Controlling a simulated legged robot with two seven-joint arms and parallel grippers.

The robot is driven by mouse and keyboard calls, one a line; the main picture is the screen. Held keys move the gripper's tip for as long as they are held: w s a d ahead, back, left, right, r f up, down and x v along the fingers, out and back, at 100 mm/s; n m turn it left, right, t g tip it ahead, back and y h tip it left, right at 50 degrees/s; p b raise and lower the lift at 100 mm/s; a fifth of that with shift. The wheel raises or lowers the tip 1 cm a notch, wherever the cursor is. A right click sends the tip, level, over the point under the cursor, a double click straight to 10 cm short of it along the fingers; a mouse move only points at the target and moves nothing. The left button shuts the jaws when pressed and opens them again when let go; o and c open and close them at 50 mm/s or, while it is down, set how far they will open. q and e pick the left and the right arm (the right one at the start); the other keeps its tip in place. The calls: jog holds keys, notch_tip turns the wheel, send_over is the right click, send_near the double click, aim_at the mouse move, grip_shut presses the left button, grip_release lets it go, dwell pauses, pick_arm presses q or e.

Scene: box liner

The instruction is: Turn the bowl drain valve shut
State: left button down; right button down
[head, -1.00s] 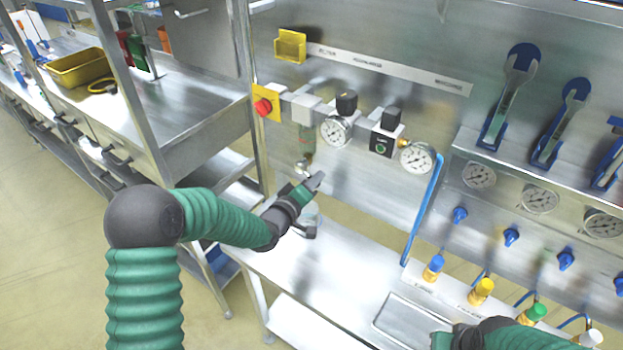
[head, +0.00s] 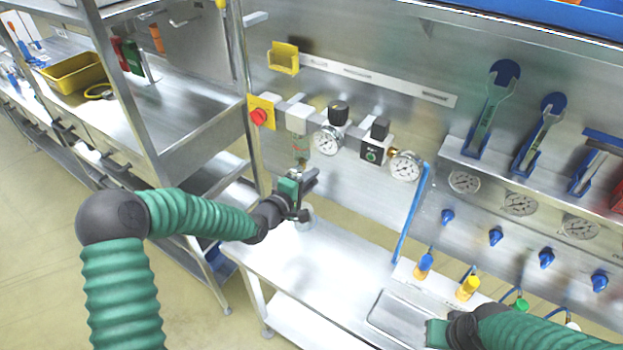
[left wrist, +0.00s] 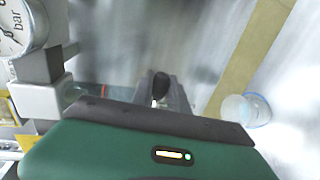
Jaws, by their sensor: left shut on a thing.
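The filter bowl (head: 300,150) hangs below the pipe row on the back panel. My left gripper (head: 308,182) is at its lower end and covers the drain valve in the head view. In the left wrist view the bowl (left wrist: 95,91) runs toward the fingers, and a dark rounded knob (left wrist: 160,86), apparently the drain valve, sits at the fingertips. The left gripper is shut on it; its exact turn angle cannot be told. My right gripper (head: 437,333) is low at the right, partly cut off, and its jaws cannot be made out.
A clear cup (head: 305,218) stands on the steel bench (head: 290,262) below the left gripper. A gauge (head: 327,141) and a red knob (head: 259,117) are close by on the pipe row.

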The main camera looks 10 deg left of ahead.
pick_arm(q)
jog(key=shift+a, duration=0.15)
jog(key=c, duration=1.6)
grip_release()
jog(key=shift+o, duration=1.5)
jog(key=shift+w+a+f, duration=0.1)
jog(key=shift+s+a, duration=0.1)
jog(key=shift+s, duration=0.25)
jog(key=b+v, duration=0.1)
jog(key=v, duration=1.5)
